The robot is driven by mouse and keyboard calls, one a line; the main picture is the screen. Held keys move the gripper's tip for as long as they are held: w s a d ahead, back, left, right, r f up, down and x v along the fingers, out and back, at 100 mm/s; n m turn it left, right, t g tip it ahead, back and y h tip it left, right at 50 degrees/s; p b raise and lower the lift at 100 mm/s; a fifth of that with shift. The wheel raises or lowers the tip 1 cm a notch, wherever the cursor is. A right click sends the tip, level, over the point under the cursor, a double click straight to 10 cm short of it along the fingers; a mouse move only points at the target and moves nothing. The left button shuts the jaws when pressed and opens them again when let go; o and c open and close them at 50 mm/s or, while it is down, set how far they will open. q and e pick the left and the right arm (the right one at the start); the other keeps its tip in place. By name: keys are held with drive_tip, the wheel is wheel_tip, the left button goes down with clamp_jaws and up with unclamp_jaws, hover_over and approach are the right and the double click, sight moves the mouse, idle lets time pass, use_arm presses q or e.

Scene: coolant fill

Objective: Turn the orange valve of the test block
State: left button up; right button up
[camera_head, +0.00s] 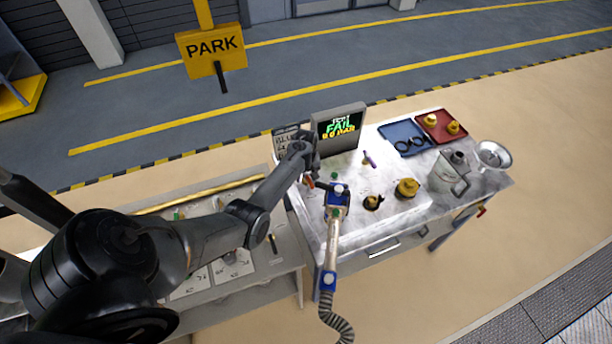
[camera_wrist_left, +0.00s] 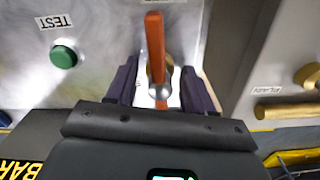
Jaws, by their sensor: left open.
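The orange valve (camera_wrist_left: 154,40) shows in the left wrist view as a long lever on a silver hub, fixed to the pale metal face of the test block (camera_wrist_left: 95,85). My left gripper (camera_wrist_left: 158,92) is open, with one dark finger on each side of the hub and lever. I cannot tell whether either finger touches it. In the head view my left gripper (camera_head: 309,180) is at the left end of the bench, beside the blue fitting, and the arm hides part of the block. My right gripper is not in view.
A green button (camera_wrist_left: 63,56) labelled TEST is beside the valve. A monitor (camera_head: 340,127) reading FAIL stands behind the gripper. A hose with a blue fitting (camera_head: 337,197), yellow caps (camera_head: 407,187), a metal can (camera_head: 449,172), and blue (camera_head: 394,131) and red (camera_head: 433,139) trays occupy the bench.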

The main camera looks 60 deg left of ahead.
use_arm(q)
clamp_jaws()
